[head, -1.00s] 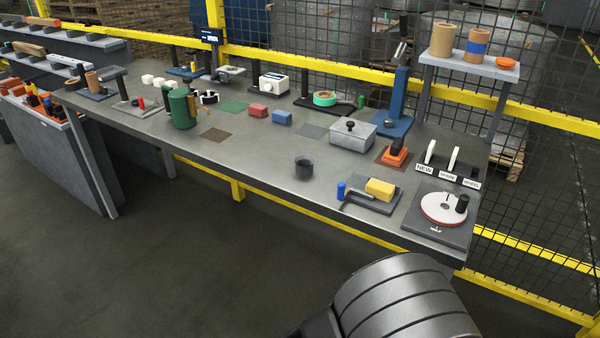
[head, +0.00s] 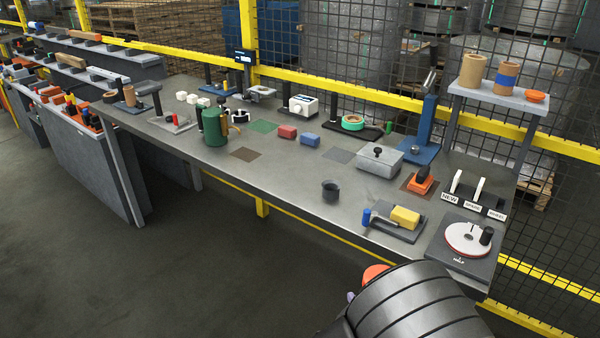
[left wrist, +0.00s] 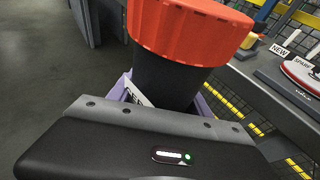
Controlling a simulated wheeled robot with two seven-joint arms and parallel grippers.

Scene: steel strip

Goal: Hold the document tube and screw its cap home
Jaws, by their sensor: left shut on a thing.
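The document tube (left wrist: 160,80) is dark, with a white lettered label partly visible, and fills the middle of the left wrist view. A ribbed orange cap (left wrist: 190,28) sits over its upper end; I cannot tell how far it is screwed on. My left gripper (left wrist: 165,98) is shut on the tube, its purple fingers on either side below the cap. In the head view a bit of the orange cap (head: 375,274) shows behind my dark arm link, in front of the bench; most of the tube is hidden there. My right gripper is not in view.
The steel bench (head: 290,185) stands beyond the tube. Near its right end are a round dial (head: 467,239), a yellow block (head: 405,217) on a tray and a dark cup (head: 330,191). A mesh fence with yellow rails runs behind. The floor at left front is clear.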

